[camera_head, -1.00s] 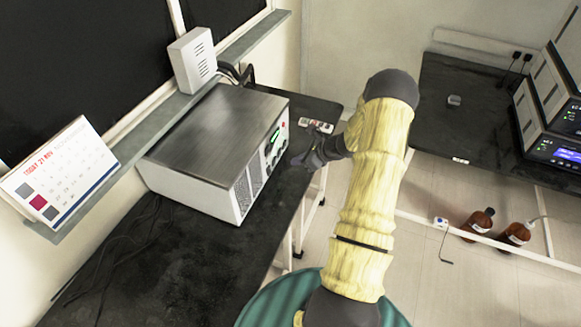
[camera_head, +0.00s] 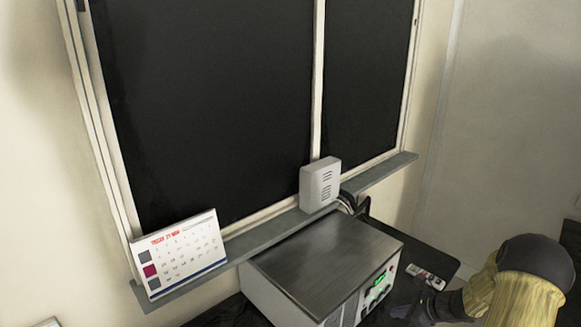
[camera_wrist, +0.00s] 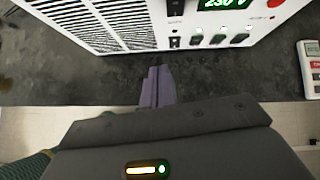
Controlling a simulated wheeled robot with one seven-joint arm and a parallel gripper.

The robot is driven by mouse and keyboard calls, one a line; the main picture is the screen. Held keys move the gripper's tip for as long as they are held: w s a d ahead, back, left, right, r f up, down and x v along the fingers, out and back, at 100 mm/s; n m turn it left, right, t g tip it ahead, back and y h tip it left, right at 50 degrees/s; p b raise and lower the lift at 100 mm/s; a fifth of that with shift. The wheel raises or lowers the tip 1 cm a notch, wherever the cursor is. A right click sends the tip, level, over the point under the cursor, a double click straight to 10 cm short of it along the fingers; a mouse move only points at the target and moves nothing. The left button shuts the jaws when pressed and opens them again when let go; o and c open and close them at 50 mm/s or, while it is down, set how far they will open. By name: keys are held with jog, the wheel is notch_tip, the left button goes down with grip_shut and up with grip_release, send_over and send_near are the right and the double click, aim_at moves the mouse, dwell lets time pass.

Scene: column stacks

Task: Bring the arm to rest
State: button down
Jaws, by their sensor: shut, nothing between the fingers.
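My gripper (camera_wrist: 157,88) is shut and empty in the wrist view, its two purple-grey fingers together. It is over the dark bench top, just in front of the white instrument's front panel; whether it touches anything is not clear. In the head view my arm comes in at the lower right corner, bent at a dark joint. My gripper (camera_head: 405,308) shows there only partly, at the bottom edge beside the instrument.
The white instrument (camera_head: 325,262) with a steel top and lit green display stands close to my gripper; its panel (camera_wrist: 110,20) fills the wrist view's top. A small white handheld device (camera_wrist: 311,68) lies right. A calendar (camera_head: 180,253) and white box (camera_head: 320,185) stand on the ledge.

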jog(key=s+a+r+n+g+h, duration=0.2)
jog(key=s+a+r+n, duration=0.6)
jog(key=n, duration=0.5)
jog(key=s+a+r+n+g+h, duration=0.1)
jog(key=s+a+r+n+h, duration=0.3)
jog(key=s+a+r+n, duration=0.3)
jog(key=s+a+n, duration=0.5)
jog(key=n, duration=0.1)
jog(key=shift+a+r+g, duration=0.2)
jog(key=shift+r+g, duration=0.2)
jog(key=shift+w, duration=0.1)
jog(key=shift+s, duration=0.2)
jog(key=shift+w, duration=0.1)
